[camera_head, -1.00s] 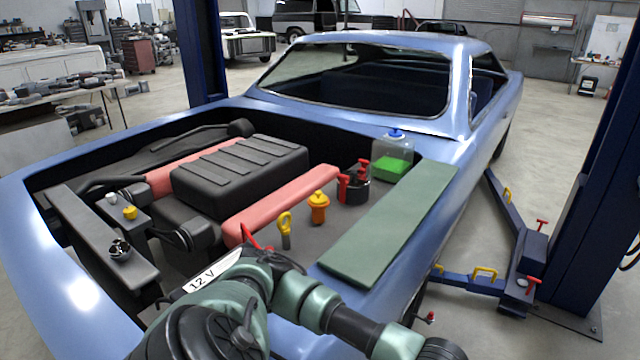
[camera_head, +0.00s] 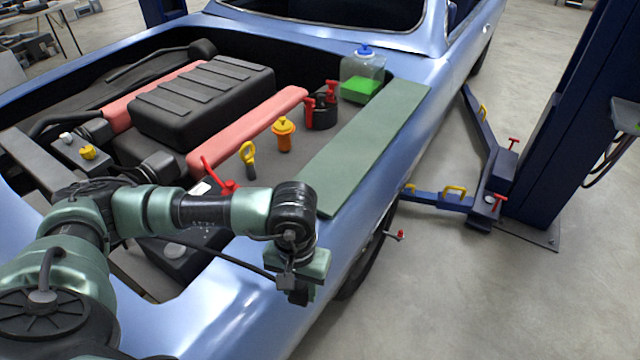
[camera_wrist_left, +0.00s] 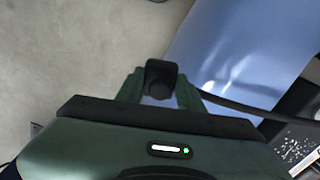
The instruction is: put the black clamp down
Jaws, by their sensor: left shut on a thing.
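My left gripper (camera_head: 300,288) is over the outer side of the blue fender, below the near end of the green-grey mat (camera_head: 365,148). In the left wrist view its two green fingers are shut on the black clamp (camera_wrist_left: 160,80), which shows end-on between them. A black cable runs from the clamp to the right in that view, and a cable also shows under my arm in the head view. In the head view the clamp is mostly hidden by the gripper. My right gripper is not in view.
A red clamp (camera_head: 228,187) is at the battery (camera_head: 185,257), partly behind my left arm. A yellow-ringed dipstick (camera_head: 248,158), an orange cap (camera_head: 284,135), a black-and-red part (camera_head: 321,112) and a green-filled bottle (camera_head: 362,75) stand nearby. The mat is clear. A blue lift post (camera_head: 570,130) stands right.

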